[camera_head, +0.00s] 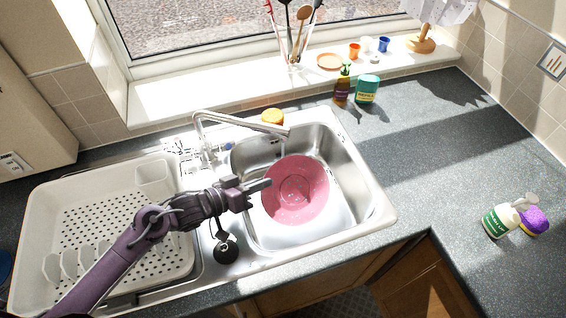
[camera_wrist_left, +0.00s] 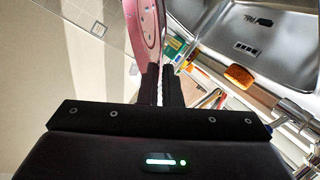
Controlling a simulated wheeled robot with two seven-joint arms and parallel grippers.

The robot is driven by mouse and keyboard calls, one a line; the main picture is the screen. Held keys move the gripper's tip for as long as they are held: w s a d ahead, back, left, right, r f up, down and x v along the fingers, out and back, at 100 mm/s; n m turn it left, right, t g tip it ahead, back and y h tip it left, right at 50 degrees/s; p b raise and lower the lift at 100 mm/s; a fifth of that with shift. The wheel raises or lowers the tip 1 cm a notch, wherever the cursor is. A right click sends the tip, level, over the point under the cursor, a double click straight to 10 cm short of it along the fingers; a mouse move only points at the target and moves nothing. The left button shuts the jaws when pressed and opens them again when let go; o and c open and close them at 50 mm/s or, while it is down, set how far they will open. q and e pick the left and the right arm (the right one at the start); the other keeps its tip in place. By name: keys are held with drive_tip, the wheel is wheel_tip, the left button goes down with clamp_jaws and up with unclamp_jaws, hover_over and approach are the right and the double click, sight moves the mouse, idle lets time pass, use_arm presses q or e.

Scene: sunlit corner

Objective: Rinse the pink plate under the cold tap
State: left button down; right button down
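The pink plate (camera_head: 308,203) is in the sink bowl area, its speckled face turned up towards the head camera. My left gripper (camera_head: 265,184) is at its left rim, with the fingers closed on the rim. In the left wrist view the plate (camera_wrist_left: 146,28) shows nearly edge-on, running up from between my two dark fingers (camera_wrist_left: 163,85). The silver tap (camera_head: 240,121) arches from behind the sink, its spout end just beyond the plate's far rim in the head view. I see no water stream. My right gripper is out of view.
The metal sink (camera_head: 352,172) has a white drying rack (camera_head: 40,215) on its left, under my left arm. A dark plug (camera_head: 226,248) lies in front. A soap bottle (camera_head: 342,85) and green container (camera_head: 367,90) stand behind. The right worktop (camera_head: 425,170) is mostly clear.

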use_arm(q)
drive_tip(key=r+p, duration=0.1)
drive_tip(key=s+r+p, duration=0.1)
drive_tip(key=shift+s+d+r+p, duration=0.1)
drive_tip(key=shift+d+r+p, duration=0.05)
drive_tip(key=shift+d+p, duration=0.2)
drive_tip(key=shift+s+d+r+p, duration=0.3)
drive_tip(key=shift+s+r+p, duration=0.05)
drive_tip(key=shift+s+r, duration=0.45)
drive_tip(key=shift+s+d+r, duration=0.2)
drive_tip(key=shift+s+r, duration=0.2)
drive_tip(key=shift+r, duration=0.2)
